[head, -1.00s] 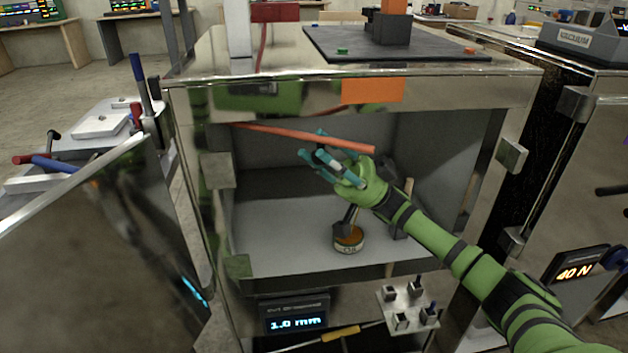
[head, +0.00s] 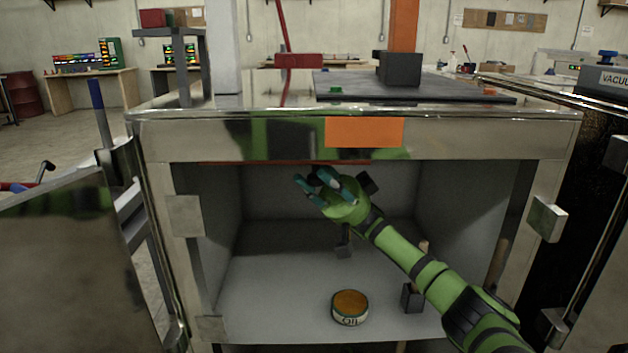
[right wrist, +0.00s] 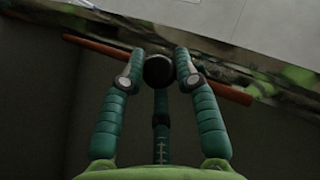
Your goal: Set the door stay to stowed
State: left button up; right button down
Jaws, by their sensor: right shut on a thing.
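The door stay (head: 262,162) is an orange-red rod, showing as a thin strip under the cabinet's upper front edge. My right gripper (head: 314,180) is inside the cabinet's upper opening. Its teal fingers close on a round black knob (right wrist: 158,70) in front of the rod; the joint between knob and rod is hidden. The cabinet door (head: 70,260) stands open at the left. My left gripper is out of view.
A tin marked "Oil" (head: 350,308) stands on the cabinet floor. The cabinet's side walls and upper front edge (head: 240,135) are close around my right arm. A dark mat (head: 345,85) with a black block (head: 399,69) lies on top.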

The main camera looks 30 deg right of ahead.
jog(key=shift+a+f, duration=0.2)
jog(key=shift+f, duration=0.05)
jog(key=c, duration=1.1)
grip_release()
jog(key=shift+o, duration=0.4)
jog(key=shift+w, duration=0.15)
jog(key=shift+r, duration=0.1)
jog(key=shift+d, duration=0.1)
jog(key=shift+d, duration=0.1)
jog(key=v, duration=0.7)
jog(key=shift+f, duration=0.2)
